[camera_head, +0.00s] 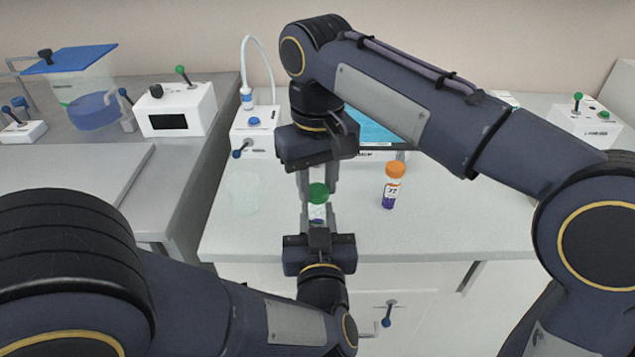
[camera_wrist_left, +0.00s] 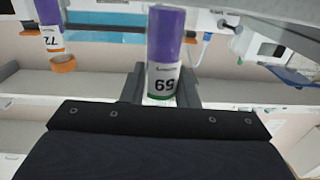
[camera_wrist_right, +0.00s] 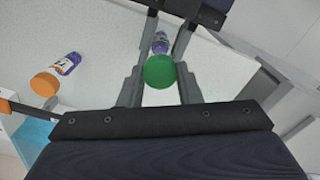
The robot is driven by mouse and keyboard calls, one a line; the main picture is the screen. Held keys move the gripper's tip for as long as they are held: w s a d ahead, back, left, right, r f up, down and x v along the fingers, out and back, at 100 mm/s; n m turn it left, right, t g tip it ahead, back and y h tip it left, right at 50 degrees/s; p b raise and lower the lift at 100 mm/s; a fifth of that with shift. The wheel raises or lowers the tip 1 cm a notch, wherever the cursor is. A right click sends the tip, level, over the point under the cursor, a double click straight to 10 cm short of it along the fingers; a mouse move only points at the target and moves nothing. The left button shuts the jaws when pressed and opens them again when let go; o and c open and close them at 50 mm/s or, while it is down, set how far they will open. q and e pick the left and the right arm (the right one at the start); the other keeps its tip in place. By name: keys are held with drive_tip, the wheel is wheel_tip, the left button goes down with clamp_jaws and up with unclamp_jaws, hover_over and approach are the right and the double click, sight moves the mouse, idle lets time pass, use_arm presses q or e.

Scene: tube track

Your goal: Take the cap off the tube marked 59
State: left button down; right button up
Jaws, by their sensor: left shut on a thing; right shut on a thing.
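The tube marked 59 (camera_wrist_left: 164,60) has a purple body and a white label. It appears inverted in the left wrist view. My left gripper (camera_head: 318,222) is shut on this tube, low over the front of the bench. The green cap (camera_head: 318,191) is at the tube's top end; it shows large in the right wrist view (camera_wrist_right: 159,72), with the tube partly hidden behind it. My right gripper (camera_head: 317,180) comes down from above and is shut on the green cap. I cannot tell whether the cap is loosened.
An orange-capped purple tube (camera_head: 391,188), apparently marked 72, stands to the right on the white bench (camera_head: 440,225). A faint clear container (camera_head: 243,190) stands to the left. A white device with a hose (camera_head: 252,130) and a screen (camera_head: 375,128) are behind.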

sight(317, 190)
drive_tip(key=shift+r, duration=1.9)
use_arm(q)
drive_tip(key=c, duration=1)
unclamp_jaws()
drive_tip(key=shift+c, duration=0.2)
